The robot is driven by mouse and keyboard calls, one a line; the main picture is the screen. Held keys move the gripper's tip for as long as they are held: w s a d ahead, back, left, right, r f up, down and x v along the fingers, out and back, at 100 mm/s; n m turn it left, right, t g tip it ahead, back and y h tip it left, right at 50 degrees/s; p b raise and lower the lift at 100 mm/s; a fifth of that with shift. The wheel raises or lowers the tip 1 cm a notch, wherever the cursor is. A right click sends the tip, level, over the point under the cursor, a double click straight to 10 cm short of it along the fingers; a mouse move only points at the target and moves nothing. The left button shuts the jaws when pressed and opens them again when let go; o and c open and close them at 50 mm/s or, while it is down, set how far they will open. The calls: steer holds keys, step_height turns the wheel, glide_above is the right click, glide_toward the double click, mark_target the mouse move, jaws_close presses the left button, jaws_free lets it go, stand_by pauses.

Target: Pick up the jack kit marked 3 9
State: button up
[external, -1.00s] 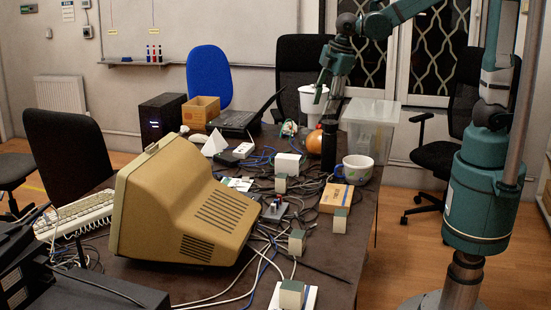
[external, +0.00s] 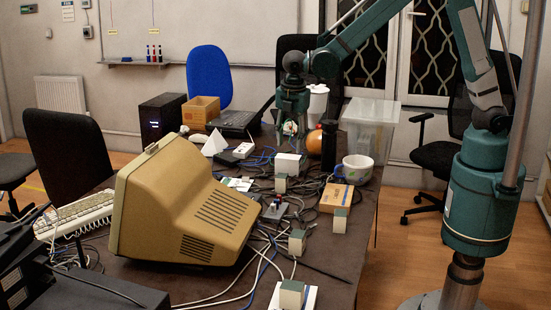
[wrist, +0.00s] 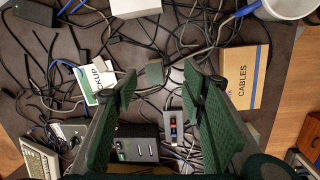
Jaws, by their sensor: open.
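Several small pale boxes with grey-green tops lie among the cables: one near the white box (external: 280,183), one by the cardboard box (external: 340,221), one lower (external: 297,242) and one at the front (external: 291,294). I cannot read 3 9 on any, so I cannot tell which is the marked jack kit. My gripper (external: 291,125) points down above the far part of the table. In the wrist view my gripper (wrist: 158,82) is open and empty. One small grey-green box (wrist: 154,72) shows below, between its fingertips and apart from them.
Tangled cables cover the table. A box marked CABLES (wrist: 247,77), a mug (external: 357,168), a white box (external: 288,163) and a dark cylinder (external: 328,150) stand near. A large beige monitor (external: 180,205) fills the table's left. The right edge (external: 370,215) is fairly clear.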

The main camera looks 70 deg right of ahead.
steer(key=n, duration=0.2)
glide_above(282, 176)
steer(key=shift+g, duration=0.4)
steer(key=f, duration=0.6)
steer(key=shift+a+f, duration=0.25)
steer(key=shift+d+f+b, duration=0.2)
steer(key=shift+f+b, duration=0.1)
steer(key=shift+f, duration=1)
steer(key=shift+w+d+f+b, duration=0.1)
steer(key=shift+f+b, duration=0.1)
steer(key=shift+f, duration=0.65)
steer(key=shift+s+d+f+b, duration=0.1)
steer(key=shift+f+b, duration=0.1)
steer(key=shift+f, duration=0.7)
steer(key=shift+w+d+f+b, duration=0.1)
steer(key=shift+f+b, duration=0.1)
steer(key=shift+f, duration=0.65)
steer(key=c, duration=1)
